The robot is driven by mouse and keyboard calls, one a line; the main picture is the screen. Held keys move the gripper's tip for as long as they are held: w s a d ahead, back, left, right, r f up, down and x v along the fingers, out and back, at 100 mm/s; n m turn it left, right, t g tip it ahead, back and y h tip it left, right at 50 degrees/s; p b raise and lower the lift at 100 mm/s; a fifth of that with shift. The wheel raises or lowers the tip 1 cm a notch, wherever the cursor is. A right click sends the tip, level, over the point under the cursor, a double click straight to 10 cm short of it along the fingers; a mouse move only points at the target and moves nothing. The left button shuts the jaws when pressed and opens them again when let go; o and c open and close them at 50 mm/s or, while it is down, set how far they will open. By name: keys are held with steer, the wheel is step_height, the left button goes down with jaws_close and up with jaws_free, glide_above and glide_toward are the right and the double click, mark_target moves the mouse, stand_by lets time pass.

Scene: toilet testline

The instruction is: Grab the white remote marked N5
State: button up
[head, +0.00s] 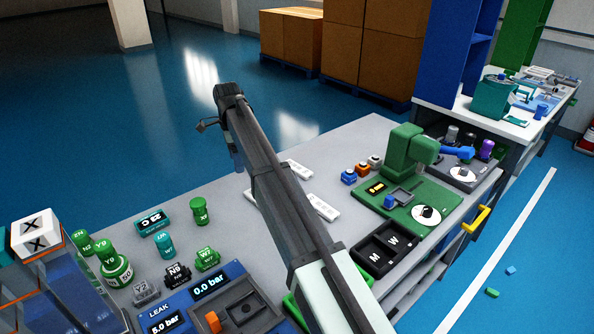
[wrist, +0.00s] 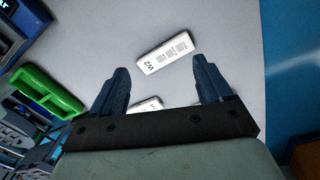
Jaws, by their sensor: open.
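My gripper (wrist: 160,66) is open in the wrist view, with its two dark blue fingers apart and nothing between them. A white remote marked W2 (wrist: 166,53) lies on the grey table just beyond the fingertips, tilted in the picture. A second white remote (wrist: 148,105) shows between the fingers, mostly hidden by the gripper's black bar; its mark cannot be read. In the head view, white remotes lie by my arm, one right of it (head: 322,207) and one farther back (head: 299,169). No N5 mark is readable in either view.
A green device (head: 440,203) and a black tray marked M and W (head: 386,248) stand right of my arm. Green jars (head: 117,268) and a blue leak tester (head: 208,297) stand at the left. A green tray (wrist: 45,91) shows left in the wrist view.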

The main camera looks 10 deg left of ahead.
steer(key=w+d+f, duration=0.2)
steer(key=w+d, duration=1.2)
steer(key=d, duration=0.2)
steer(key=n, duration=2.3)
glide_above(296, 166)
steer(key=shift+t, duration=0.3)
step_height(296, 166, down, 14)
steer(key=shift+f, duration=0.25)
steer(key=c, duration=1.2)
